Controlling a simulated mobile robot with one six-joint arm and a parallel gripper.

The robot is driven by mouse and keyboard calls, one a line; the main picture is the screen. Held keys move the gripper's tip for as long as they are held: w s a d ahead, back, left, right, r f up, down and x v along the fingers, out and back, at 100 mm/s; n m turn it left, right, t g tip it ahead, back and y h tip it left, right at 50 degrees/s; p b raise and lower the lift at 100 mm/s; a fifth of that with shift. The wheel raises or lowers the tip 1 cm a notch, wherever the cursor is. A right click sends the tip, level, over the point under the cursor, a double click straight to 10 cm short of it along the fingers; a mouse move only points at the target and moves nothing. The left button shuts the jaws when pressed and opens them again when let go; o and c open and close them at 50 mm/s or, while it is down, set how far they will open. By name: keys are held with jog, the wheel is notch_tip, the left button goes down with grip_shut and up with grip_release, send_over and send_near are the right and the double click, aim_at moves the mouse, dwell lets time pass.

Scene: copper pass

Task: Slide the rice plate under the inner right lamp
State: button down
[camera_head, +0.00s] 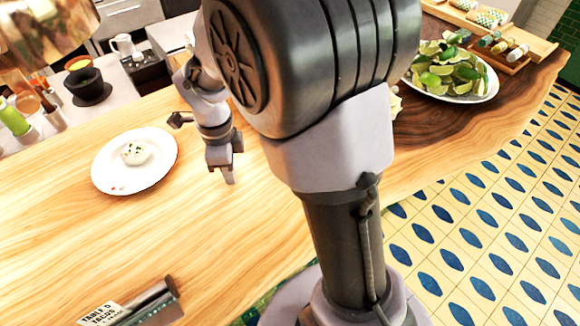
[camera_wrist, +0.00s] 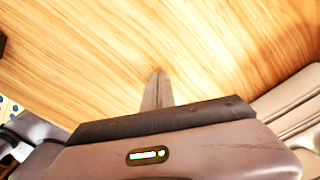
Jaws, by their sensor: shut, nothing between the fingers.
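The rice plate (camera_head: 112,178) is a round white plate with a white mound of rice (camera_head: 137,152) topped with green bits. It lies flat on the wooden counter, left of the middle in the head view. My gripper (camera_head: 230,180) is shut and empty, pointing down at the counter to the right of the plate and apart from it. In the wrist view the closed fingers (camera_wrist: 158,78) show over bare wood, with no plate in sight. A copper lamp (camera_head: 50,25) hangs at the top left; I cannot tell which lamp it is.
A plate of lime wedges (camera_head: 455,92) stands at the right, partly near my arm. A table sign (camera_head: 100,314) beside a dark roll-shaped holder (camera_head: 150,303) is at the front left. A black bowl-like pot (camera_head: 88,88) and bottles (camera_head: 14,118) stand behind. The counter around the rice plate is clear.

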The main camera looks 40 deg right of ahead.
jog(key=s+d, duration=0.2)
jog(key=d, duration=0.2)
jog(key=s+d+p, duration=0.1)
jog(key=s+d, duration=0.1)
jog(key=d, duration=0.2)
jog(key=s+d, duration=0.3)
jog(key=d, duration=0.1)
jog(key=shift+d+p, duration=0.2)
jog(key=shift+p, duration=0.2)
